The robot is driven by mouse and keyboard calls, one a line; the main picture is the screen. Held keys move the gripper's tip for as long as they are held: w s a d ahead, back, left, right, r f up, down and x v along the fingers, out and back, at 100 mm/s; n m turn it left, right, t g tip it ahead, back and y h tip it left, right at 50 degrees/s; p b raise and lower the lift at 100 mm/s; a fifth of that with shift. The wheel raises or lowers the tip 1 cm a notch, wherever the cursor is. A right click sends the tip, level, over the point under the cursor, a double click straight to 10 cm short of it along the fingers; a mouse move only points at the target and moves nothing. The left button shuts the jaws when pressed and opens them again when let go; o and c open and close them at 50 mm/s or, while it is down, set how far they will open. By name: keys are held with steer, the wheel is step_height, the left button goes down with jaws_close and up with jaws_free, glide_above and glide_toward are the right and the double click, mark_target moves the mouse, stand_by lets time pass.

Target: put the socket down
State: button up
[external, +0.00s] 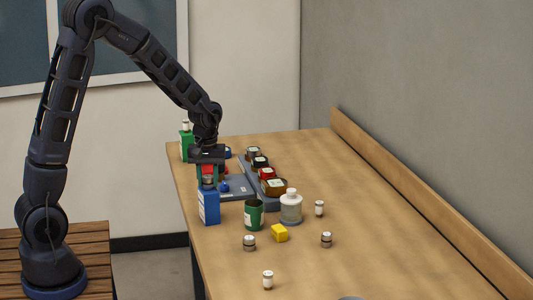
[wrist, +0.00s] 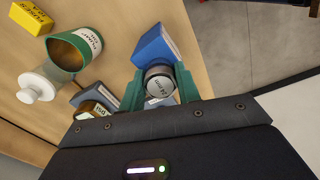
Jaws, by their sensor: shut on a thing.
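My gripper (external: 208,176) is over the left edge of the table in the external view, pointing down. Its green fingers (wrist: 161,85) are shut on a round metal socket in the wrist view. The socket (wrist: 160,83) has a pale end face with a label that seems to read 24mm. A blue box (external: 209,207) stands just in front of the gripper, and it also shows beyond the fingertips in the wrist view (wrist: 160,47). Whether the socket touches anything below is hidden.
A grey tray (external: 238,192) and a rack holding several round items, one brown (external: 274,187), lie right of the gripper. A green cup (external: 254,214), clear bottle (external: 291,209) and yellow block (external: 280,233) stand in front. A green box (external: 186,145) stands behind.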

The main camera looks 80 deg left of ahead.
mark_target(208, 177)
steer(key=shift+f, duration=0.15)
steer(key=o, duration=1)
steer(key=shift+o, duration=0.2)
step_height(208, 177, up, 12)
steer(key=r, duration=0.1)
steer(key=s+d+r+m+t, duration=0.1)
steer(key=s+d+r+m, duration=0.3)
steer(key=d, duration=0.3)
steer(key=s+d+r+m+t, duration=0.1)
steer(key=s+d+r+m, duration=0.25)
steer(key=s+d, duration=0.4)
steer(key=s+d+m+t, duration=0.1)
steer(key=s+d+m, duration=0.2)
steer(key=s+d, duration=0.2)
steer(key=s+d+r+m+t, duration=0.1)
steer(key=s+d+m, duration=0.3)
steer(key=s, duration=0.5)
steer(key=shift+s+d+r+t, duration=0.15)
steer(key=shift+s+d+t, duration=0.15)
steer(key=shift+d, duration=0.35)
steer(key=shift+m, duration=0.25)
